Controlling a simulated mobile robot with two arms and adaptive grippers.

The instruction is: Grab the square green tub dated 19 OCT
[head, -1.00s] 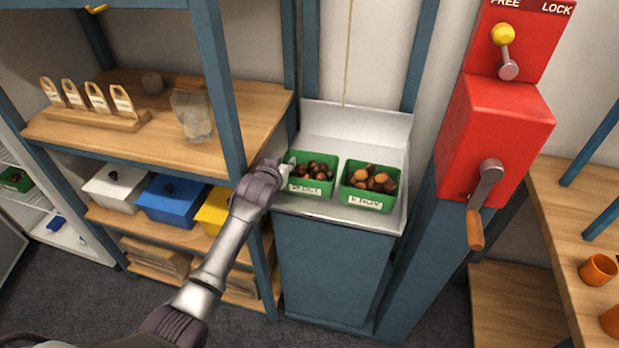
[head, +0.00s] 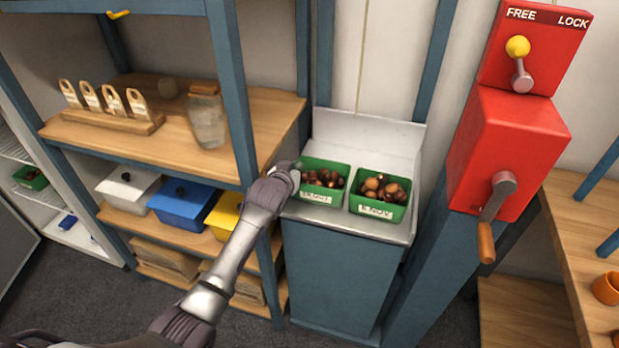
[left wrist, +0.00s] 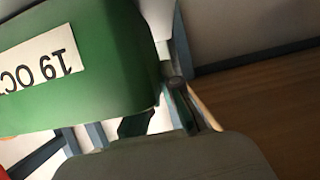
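The square green tub dated 19 OCT (head: 338,200) holds chestnuts and sits on the left of a pale metal counter. It fills the upper left of the left wrist view (left wrist: 110,70), its label upside down. A second green tub (head: 398,216), labelled 5 NOV, stands to its right, also with chestnuts. My left gripper (head: 296,169) is at the left rim of the 19 OCT tub. My wrist hides its fingers in the head view, and the close wrist view does not show clearly whether they grip the tub. My right gripper is out of view.
The metal counter (head: 365,130) has a raised back. A blue shelf post (head: 232,90) stands close left of my arm. A red box with a crank (head: 515,150) stands to the right. A glass jar (head: 207,122) is on the wooden shelf.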

